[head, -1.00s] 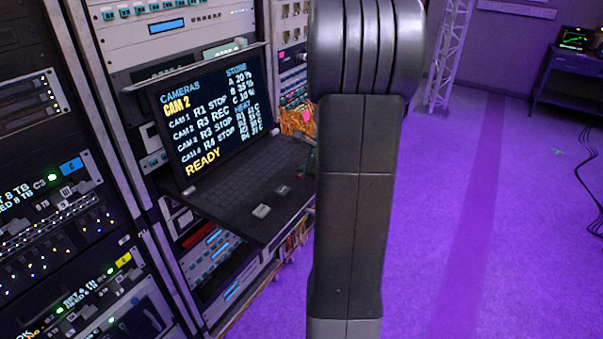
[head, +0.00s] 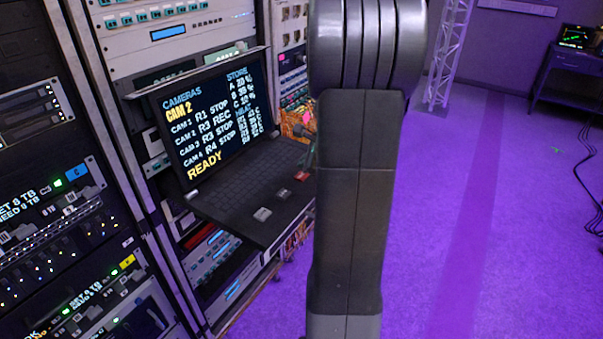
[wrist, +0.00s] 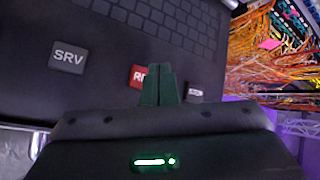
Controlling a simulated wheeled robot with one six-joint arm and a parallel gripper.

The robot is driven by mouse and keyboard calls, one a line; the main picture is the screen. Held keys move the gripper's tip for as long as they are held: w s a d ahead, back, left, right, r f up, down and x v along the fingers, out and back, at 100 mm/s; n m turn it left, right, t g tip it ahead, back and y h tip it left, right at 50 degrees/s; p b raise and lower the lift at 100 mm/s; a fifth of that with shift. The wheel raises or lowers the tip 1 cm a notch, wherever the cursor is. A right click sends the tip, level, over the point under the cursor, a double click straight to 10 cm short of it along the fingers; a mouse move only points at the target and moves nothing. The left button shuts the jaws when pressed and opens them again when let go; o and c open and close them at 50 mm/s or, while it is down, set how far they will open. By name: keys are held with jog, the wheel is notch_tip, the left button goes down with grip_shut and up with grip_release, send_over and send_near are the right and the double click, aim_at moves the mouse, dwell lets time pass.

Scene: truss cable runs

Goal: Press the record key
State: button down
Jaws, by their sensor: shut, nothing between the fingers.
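The red record key (head: 301,176) is on the front deck of the pull-out console, beside my arm in the head view. In the wrist view the red key (wrist: 137,76) shows the start of its label, and the rest is covered by my fingers. My gripper (wrist: 161,68) is shut and empty, with its dark green fingertips over the right part of the red key. I cannot tell whether they touch it. A grey SRV key (wrist: 69,57) lies to the left, and another grey key (wrist: 195,92) shows partly at right.
Orange cabling (wrist: 270,60) hangs beside the console's edge. Rack units (head: 60,200) stand at left. Purple floor (head: 430,220) is open at right.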

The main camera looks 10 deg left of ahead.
aim_at(305, 178)
jog(key=shift+r+p, duration=1.45)
jog(key=shift+r, duration=0.5)
jog(key=shift+d, duration=0.1)
